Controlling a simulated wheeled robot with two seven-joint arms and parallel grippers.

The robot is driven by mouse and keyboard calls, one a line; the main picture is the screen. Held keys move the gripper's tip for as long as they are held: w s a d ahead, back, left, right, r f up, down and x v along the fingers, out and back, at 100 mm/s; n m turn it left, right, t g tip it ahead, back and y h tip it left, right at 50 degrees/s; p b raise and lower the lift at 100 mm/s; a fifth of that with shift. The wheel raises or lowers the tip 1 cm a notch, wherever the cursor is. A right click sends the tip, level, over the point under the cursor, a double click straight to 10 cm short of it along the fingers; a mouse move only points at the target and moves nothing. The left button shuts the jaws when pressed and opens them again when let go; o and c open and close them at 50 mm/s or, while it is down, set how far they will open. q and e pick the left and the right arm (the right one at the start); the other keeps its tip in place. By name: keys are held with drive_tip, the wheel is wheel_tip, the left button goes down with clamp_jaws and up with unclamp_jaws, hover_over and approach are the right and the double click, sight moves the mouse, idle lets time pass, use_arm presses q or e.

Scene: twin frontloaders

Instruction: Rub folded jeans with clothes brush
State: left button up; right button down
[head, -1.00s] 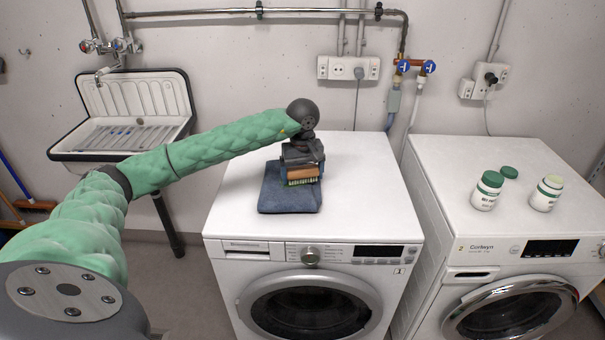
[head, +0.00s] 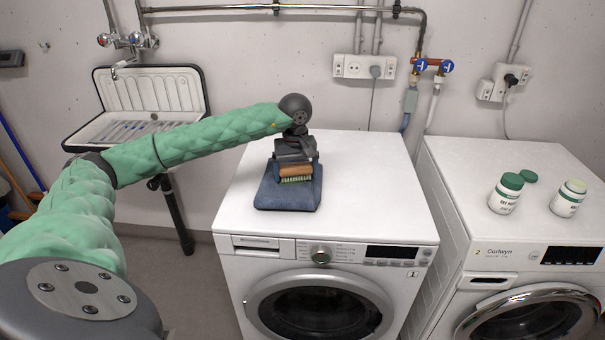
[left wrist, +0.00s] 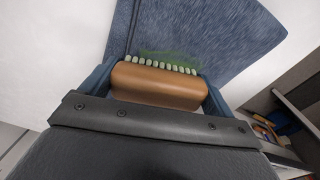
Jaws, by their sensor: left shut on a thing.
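The folded jeans (head: 287,198), dark blue, lie on top of the left white washing machine (head: 375,180). My left gripper (head: 296,165) is over the jeans, pointing down, and is shut on the clothes brush (head: 296,171). My right gripper is not in view.
A second washing machine (head: 470,170) stands to the right, with two white jars (head: 506,195) (head: 567,199) and a loose green lid (head: 528,176) on top. A sink (head: 135,100) hangs at the left wall. The left machine's top is clear around the jeans.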

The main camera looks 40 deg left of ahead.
sight(282, 166)
use_arm(q)
drive_tip(key=shift+s+a+b, duration=0.5)
drive_tip(key=shift+s+a, duration=0.15)
drive_tip(key=shift+a, duration=0.2)
drive_tip(key=shift+s+a+b, duration=0.45)
drive_tip(key=shift+s+a, duration=0.15)
drive_tip(key=shift+a, duration=0.25)
drive_tip(key=shift+f+b, duration=0.1)
drive_tip(key=shift+b, duration=0.2)
drive_tip(key=shift+w+d, duration=0.1)
drive_tip(key=shift+d, duration=0.05)
drive_tip(key=shift+w+d+f, duration=0.1)
drive_tip(key=shift+w+d, duration=0.45)
drive_tip(key=shift+d, duration=0.35)
drive_tip(key=shift+w+d+f, duration=0.1)
drive_tip(key=shift+w+d, duration=0.45)
drive_tip(key=shift+d, duration=0.3)
drive_tip(key=shift+w+d+r, duration=0.1)
drive_tip(key=shift+w+d, duration=0.8)
drive_tip(key=shift+d, duration=0.2)
drive_tip(key=shift+w+d+r, duration=0.1)
drive_tip(key=shift+w+d, duration=0.75)
drive_tip(key=shift+d, duration=0.25)
drive_tip(key=shift+r, duration=0.1)
drive_tip(key=shift+w+r, duration=0.15)
drive_tip(key=shift+r, duration=0.6)
drive_tip(key=shift+a+r+p, duration=0.1)
drive_tip(key=shift+r+p, duration=0.65)
drive_tip(key=shift+r, duration=1.5)
